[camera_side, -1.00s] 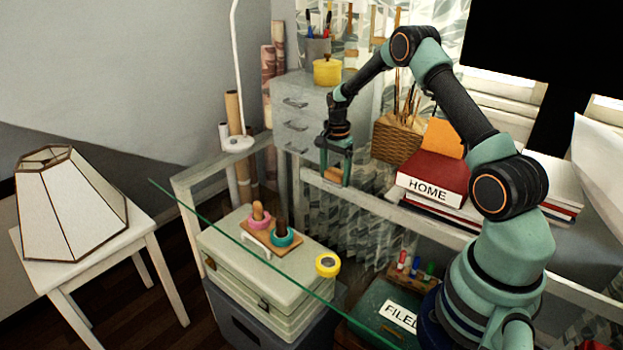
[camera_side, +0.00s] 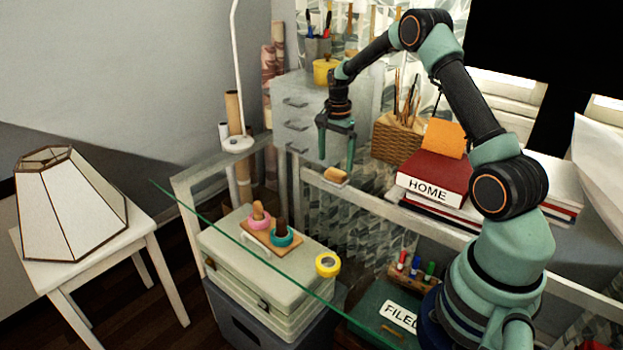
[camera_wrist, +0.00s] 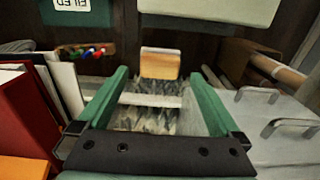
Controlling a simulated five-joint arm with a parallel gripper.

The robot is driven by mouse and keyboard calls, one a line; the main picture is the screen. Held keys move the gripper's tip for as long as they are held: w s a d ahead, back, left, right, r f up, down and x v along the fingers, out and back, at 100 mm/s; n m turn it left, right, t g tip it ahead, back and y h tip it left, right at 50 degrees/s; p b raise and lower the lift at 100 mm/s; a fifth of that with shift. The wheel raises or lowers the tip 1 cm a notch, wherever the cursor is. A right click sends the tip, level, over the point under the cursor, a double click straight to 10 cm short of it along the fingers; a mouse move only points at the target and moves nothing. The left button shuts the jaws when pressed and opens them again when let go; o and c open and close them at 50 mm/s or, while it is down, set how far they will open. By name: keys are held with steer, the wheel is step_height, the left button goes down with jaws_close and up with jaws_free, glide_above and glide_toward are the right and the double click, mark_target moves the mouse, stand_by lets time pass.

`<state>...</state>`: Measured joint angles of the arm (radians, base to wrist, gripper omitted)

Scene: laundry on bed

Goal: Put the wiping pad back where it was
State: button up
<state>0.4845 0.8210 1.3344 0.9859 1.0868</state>
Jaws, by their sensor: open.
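The wiping pad (camera_side: 336,175) is a small tan wooden-looking block with a pale underside. It lies on the glass desktop, in front of the drawer unit and left of the red book. My gripper (camera_side: 337,162) is above it, fingers pointing down, open and empty. In the wrist view the pad (camera_wrist: 160,64) shows between and beyond the two green fingers, apart from both.
The drawer unit (camera_side: 310,125) with a yellow pot (camera_side: 326,70) stands behind. A wicker basket (camera_side: 398,137) and the red HOME book (camera_side: 434,176) are to the right. A yellow tape roll (camera_side: 328,264) and stand with rings (camera_side: 271,238) are at front left.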

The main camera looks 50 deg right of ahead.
mark_target(335, 173)
steer(key=s+a+r+n+t, duration=0.1)
steer(key=s+a+r+n, duration=0.1)
steer(key=a+r+n, duration=0.5)
steer(key=s+a+r+n+t, duration=0.1)
steer(key=s+a+r+t, duration=0.15)
steer(key=a+r, duration=0.6)
steer(key=s+a+r+n+t, duration=0.2)
steer(key=s+a+r+n, duration=0.1)
steer(key=s+a+n, duration=0.5)
steer(key=s+n, duration=0.2)
steer(key=s, duration=0.2)
steer(key=shift+a+r, duration=0.15)
